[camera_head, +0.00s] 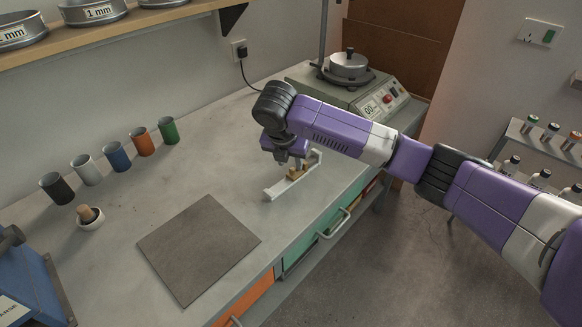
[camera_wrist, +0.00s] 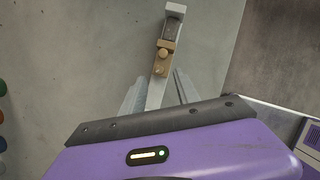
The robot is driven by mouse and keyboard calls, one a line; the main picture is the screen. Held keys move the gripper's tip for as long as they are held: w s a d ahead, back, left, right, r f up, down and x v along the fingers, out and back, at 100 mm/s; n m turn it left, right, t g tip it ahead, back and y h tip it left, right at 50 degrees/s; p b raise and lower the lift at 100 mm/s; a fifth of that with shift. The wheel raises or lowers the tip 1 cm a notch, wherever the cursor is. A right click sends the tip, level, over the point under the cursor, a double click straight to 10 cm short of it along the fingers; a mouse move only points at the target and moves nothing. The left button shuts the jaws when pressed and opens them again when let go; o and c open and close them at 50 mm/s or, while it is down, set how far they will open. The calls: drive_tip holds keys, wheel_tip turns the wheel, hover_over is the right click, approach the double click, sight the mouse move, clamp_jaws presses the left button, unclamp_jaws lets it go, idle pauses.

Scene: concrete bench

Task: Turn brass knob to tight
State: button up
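A pale grey, narrow fixture (camera_head: 273,193) with an upright end stands on the bench near its front edge. In the wrist view the fixture (camera_wrist: 174,11) runs up the middle, with brass parts on it: a small rounded brass piece (camera_wrist: 160,69) and another brass piece (camera_wrist: 166,46) just beyond. I cannot tell for sure which piece is the knob. The brass (camera_head: 297,173) is partly hidden under my gripper in the head view. My gripper (camera_head: 286,160) is above the fixture. In the wrist view its fingers (camera_wrist: 159,84) are apart on either side of the bar, with no visible grip.
A dark square mat (camera_head: 199,248) lies left on the bench (camera_head: 130,220). Several coloured cups (camera_head: 118,157) and a mortar with pestle (camera_head: 90,218) stand farther left. A sieve shaker machine (camera_head: 370,100) stands behind my arm. The bench's front edge, with drawers (camera_head: 312,243), is close to the fixture.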

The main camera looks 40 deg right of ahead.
sight(292, 169)
drive_tip(key=shift+x, duration=2.25)
drive_tip(key=shift+r, duration=0.1)
drive_tip(key=shift+c, duration=0.2)
clamp_jaws()
